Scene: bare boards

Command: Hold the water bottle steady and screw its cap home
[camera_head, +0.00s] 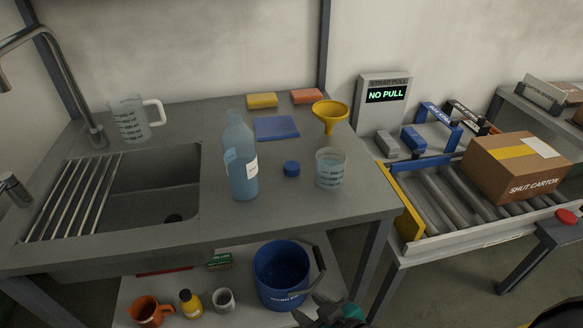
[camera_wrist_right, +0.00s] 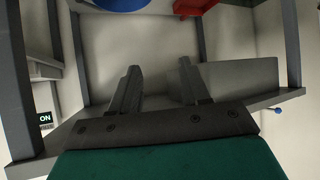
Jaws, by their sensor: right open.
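The water bottle (camera_head: 241,165) is translucent blue with a pale label and stands upright on the grey counter, right of the sink. Its neck shows no cap on it. A small blue cap (camera_head: 291,169) lies on the counter just right of the bottle, apart from it. My right gripper (camera_head: 328,310) shows at the bottom edge of the head view, low in front of the counter and well away from bottle and cap. In the right wrist view its two fingers (camera_wrist_right: 157,88) are spread with nothing between them. My left gripper is not in view.
A clear measuring beaker (camera_head: 331,170) stands right of the cap. A yellow funnel (camera_head: 330,112), a blue cloth (camera_head: 276,127) and two sponges lie behind. A jug (camera_head: 130,120) stands behind the sink (camera_head: 150,190). A blue bucket (camera_head: 282,272) sits on the lower shelf.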

